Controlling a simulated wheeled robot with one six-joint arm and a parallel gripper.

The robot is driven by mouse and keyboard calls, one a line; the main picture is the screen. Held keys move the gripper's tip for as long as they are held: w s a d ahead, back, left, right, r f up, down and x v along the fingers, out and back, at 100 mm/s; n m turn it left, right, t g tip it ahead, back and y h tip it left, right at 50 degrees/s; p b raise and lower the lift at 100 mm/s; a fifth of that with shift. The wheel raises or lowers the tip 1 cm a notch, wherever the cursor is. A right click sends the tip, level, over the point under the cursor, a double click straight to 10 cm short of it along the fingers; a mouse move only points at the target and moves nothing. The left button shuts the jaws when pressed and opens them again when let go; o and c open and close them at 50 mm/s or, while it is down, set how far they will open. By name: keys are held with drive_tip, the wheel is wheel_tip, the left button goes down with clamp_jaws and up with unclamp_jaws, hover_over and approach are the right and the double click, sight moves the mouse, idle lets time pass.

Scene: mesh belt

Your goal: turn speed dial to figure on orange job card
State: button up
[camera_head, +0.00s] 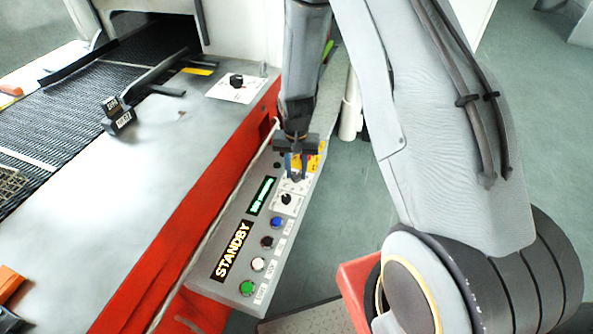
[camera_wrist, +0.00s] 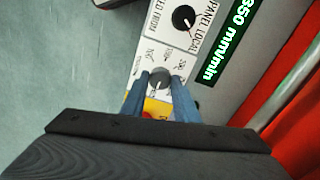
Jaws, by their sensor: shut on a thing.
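My gripper (camera_head: 297,177) reaches down onto the control panel (camera_head: 238,262). In the wrist view its two blue fingers are shut on a grey round dial (camera_wrist: 159,77), which sits on a white plate with small printed marks, partly hidden by the fingers. The marks are too small to read surely. The green display (camera_wrist: 228,38) beside it reads 350 mm/min; it also shows in the head view (camera_head: 261,195). I cannot make out an orange job card with a figure.
A black selector (camera_wrist: 183,17) marked PANEL LOCAL sits close to the fingers. The panel also has a STANDBY display (camera_head: 231,250) and several buttons, one green (camera_head: 247,288). A yellow and red label (camera_wrist: 154,108) lies under the gripper. Another black knob (camera_head: 237,81) sits on the machine top.

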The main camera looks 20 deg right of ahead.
sight(296, 174)
drive_tip(key=o, duration=1.1)
drive_tip(key=shift+c, duration=0.2)
drive_tip(key=shift+r, duration=0.1)
drive_tip(key=shift+r+b, duration=0.85)
drive_tip(key=shift+r, duration=3)
drive_tip(key=s+r+n+t, duration=0.1)
drive_tip(key=s+r+n, duration=0.4)
drive_tip(key=s+r, duration=0.9)
drive_tip(key=s, duration=0.3)
drive_tip(key=shift+s+d, duration=0.15)
drive_tip(key=shift+s, duration=0.25)
